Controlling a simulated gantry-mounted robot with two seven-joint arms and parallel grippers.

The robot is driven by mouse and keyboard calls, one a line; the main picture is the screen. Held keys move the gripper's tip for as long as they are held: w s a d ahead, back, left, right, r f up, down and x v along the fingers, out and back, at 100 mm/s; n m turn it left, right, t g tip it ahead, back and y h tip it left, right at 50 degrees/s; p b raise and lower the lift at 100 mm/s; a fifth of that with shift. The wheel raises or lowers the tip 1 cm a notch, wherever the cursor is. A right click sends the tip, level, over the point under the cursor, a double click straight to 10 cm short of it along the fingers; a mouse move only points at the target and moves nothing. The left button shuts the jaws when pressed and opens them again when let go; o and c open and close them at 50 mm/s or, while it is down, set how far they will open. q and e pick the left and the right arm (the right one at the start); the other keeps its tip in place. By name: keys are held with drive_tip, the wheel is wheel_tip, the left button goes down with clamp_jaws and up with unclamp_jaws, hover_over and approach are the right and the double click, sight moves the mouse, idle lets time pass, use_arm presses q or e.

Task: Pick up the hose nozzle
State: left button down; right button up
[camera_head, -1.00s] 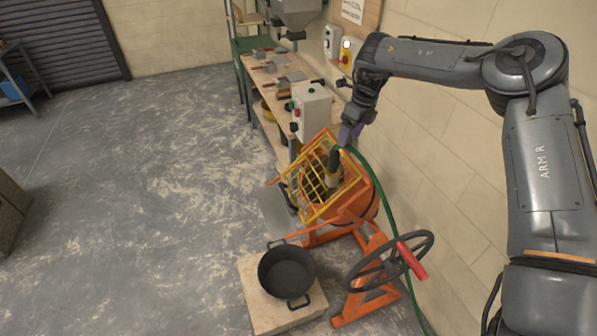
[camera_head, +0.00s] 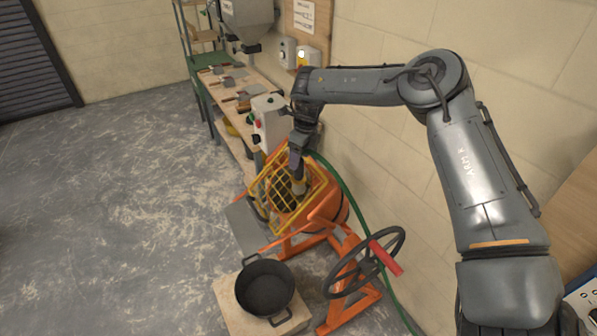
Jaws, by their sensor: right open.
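The hose nozzle (camera_head: 299,187) stands at the yellow grid over the mouth of the orange mixer (camera_head: 325,208). Only its yellowish lower part shows, and its upper part is hidden behind my right gripper. The green hose (camera_head: 345,190) runs from there along the wall side and down past the mixer. My right gripper (camera_head: 296,171) points down at the top of the nozzle with open jaws. It overlaps the nozzle in the picture, and I cannot tell whether the fingers are around it or touch it. My left gripper is not in view.
A grey control box (camera_head: 271,121) stands close left of my right gripper. A workbench (camera_head: 236,144) with trowels lies behind it. A black tub (camera_head: 265,287) sits on a board in front of the mixer, beside a handwheel (camera_head: 365,262). The floor at left is clear.

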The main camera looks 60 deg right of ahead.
sight(298, 172)
drive_tip(key=shift+w+a+f, duration=0.1)
drive_tip(key=shift+w+f, duration=0.1)
drive_tip(key=shift+f, duration=0.65)
drive_tip(key=shift+w+f, duration=0.15)
drive_tip(key=shift+f, duration=0.7)
drive_tip(key=c, duration=1.1)
clamp_jaws()
drive_tip(key=shift+r, duration=0.2)
